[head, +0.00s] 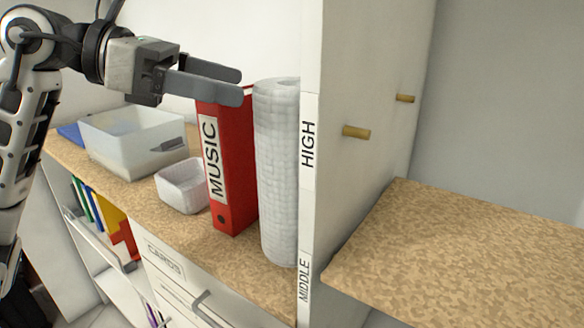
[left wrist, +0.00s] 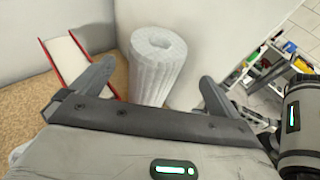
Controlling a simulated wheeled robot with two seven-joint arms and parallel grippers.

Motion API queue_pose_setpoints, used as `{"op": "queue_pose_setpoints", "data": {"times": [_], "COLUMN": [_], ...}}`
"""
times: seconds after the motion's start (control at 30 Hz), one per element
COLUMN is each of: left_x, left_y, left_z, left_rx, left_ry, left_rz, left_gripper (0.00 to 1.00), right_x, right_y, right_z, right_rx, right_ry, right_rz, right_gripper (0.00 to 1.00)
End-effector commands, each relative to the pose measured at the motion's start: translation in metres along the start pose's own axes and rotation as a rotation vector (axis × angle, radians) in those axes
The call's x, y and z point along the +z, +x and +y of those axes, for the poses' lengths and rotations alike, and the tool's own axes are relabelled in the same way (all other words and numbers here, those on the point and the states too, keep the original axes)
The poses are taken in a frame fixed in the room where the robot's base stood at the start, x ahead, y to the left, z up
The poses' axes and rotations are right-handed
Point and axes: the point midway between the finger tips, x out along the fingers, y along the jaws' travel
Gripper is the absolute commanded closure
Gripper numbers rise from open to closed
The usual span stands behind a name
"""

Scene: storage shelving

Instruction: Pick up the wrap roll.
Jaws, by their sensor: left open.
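The wrap roll (head: 277,175) is a tall white textured cylinder. It stands upright on the cork-coloured counter between the red binder and the white shelf panel. In the left wrist view the wrap roll (left wrist: 156,65) shows its hollow top, ahead of the fingers and in the gap between them. My left gripper (head: 242,86) is open and empty, at about the height of the roll's top. In the head view its fingers pass over the top of the binder and end just left of the roll. My right gripper is not in view.
The red MUSIC binder (head: 226,165) stands close left of the roll. The panel (head: 309,200) labelled HIGH and MIDDLE stands close right. A small white basket (head: 182,187) and a larger translucent bin (head: 128,145) sit further left. An empty shelf board (head: 460,250) lies right of the panel.

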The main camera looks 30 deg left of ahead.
Motion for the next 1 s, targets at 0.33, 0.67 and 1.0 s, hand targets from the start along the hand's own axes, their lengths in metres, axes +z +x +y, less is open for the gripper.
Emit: {"op": "queue_pose_setpoints", "data": {"times": [0.33, 0.67, 1.0], "left_x": [0.003, 0.011, 0.009], "left_y": [0.038, 0.082, 0.089], "left_z": [-0.001, 0.003, 0.003], "left_rx": [-0.001, -0.004, -0.001], "left_ry": [0.002, 0.000, 0.001], "left_rz": [-0.002, -0.003, -0.001], "left_gripper": [0.00, 0.00, 0.06], "right_x": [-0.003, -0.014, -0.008], "right_y": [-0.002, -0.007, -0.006], "right_z": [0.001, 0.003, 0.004], "right_rx": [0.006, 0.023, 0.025], "right_ry": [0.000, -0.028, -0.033], "right_rz": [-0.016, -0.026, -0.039], "right_gripper": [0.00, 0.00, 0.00]}}
